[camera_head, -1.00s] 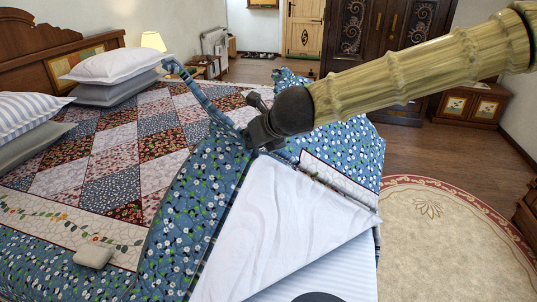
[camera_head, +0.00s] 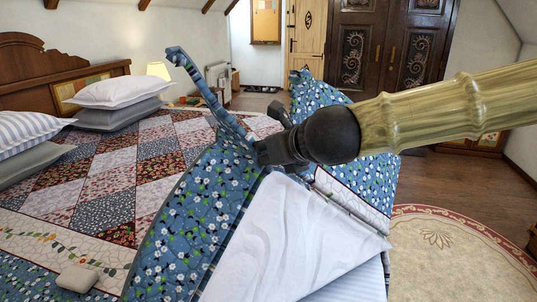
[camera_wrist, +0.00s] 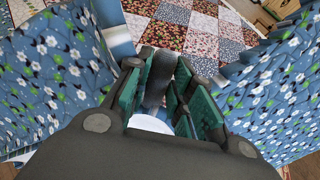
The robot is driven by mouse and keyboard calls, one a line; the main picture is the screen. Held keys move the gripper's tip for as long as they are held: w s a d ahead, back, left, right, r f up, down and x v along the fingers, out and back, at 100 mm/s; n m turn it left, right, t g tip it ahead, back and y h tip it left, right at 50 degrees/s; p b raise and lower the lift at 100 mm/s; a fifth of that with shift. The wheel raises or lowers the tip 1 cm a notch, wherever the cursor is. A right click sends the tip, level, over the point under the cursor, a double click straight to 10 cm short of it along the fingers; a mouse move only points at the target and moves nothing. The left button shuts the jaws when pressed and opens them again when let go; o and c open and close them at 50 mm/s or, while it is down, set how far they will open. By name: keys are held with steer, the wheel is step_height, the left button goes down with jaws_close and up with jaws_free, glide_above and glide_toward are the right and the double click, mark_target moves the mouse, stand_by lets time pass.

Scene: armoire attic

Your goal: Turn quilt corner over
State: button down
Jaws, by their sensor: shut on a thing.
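The quilt (camera_head: 190,215) lies on the bed, with a blue floral border and a patchwork middle. Its near right corner is lifted and folded up, showing the white underside (camera_head: 285,240). My gripper (camera_head: 262,152) is shut on the quilt's raised edge, above the bed. A strip of blue cloth sticks up to the left of it. In the wrist view the green-padded fingers (camera_wrist: 160,90) have blue floral cloth on both sides, and the patchwork shows beyond. The exact pinch of cloth between the fingers is hidden.
White and grey pillows (camera_head: 120,88) lie by the wooden headboard (camera_head: 35,65). A small beige object (camera_head: 78,278) rests on the quilt at the front left. A round rug (camera_head: 455,250) covers the floor at right. A dark armoire (camera_head: 385,60) stands behind.

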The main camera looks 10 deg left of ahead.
steer(key=c, duration=1.5)
jaws_free()
steer(key=shift+d+r, duration=0.1)
steer(key=v, duration=1.2)
